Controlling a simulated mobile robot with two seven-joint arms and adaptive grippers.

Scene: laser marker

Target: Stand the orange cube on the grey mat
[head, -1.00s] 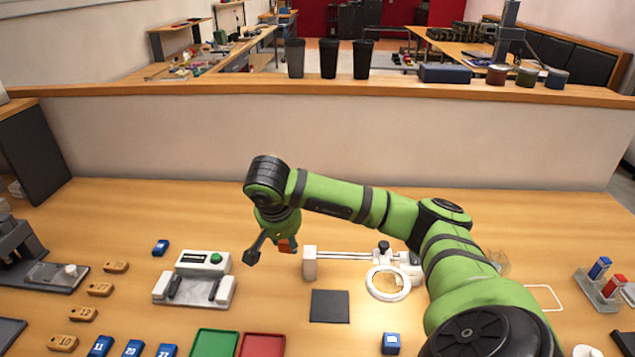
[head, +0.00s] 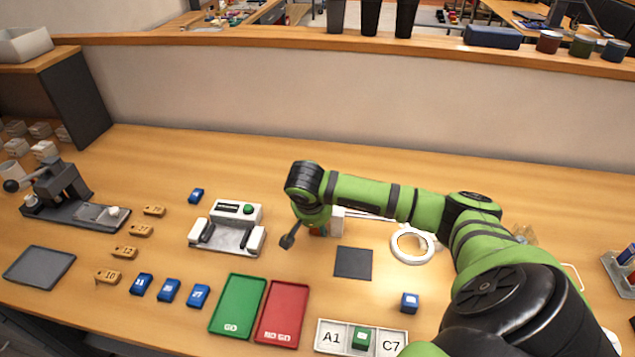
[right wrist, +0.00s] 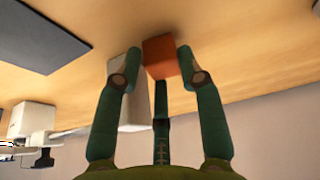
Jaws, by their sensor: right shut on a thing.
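The orange cube (right wrist: 160,55) is between the fingertips of my right gripper (right wrist: 158,68) in the right wrist view. The gripper is shut on it. In the head view my right gripper (head: 304,238) hangs left of the magnifier stand, and only a small part of the cube (head: 317,232) shows behind the fingers. The grey mat (head: 353,262) is a dark, bare square on the table, to the right of and nearer than the gripper. It also shows at the upper left of the right wrist view (right wrist: 35,35). My left gripper is not in view.
A white ring magnifier (head: 412,245) stands right of the mat. A white device with a green button (head: 228,230) is to the left. Table around the mat is clear.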

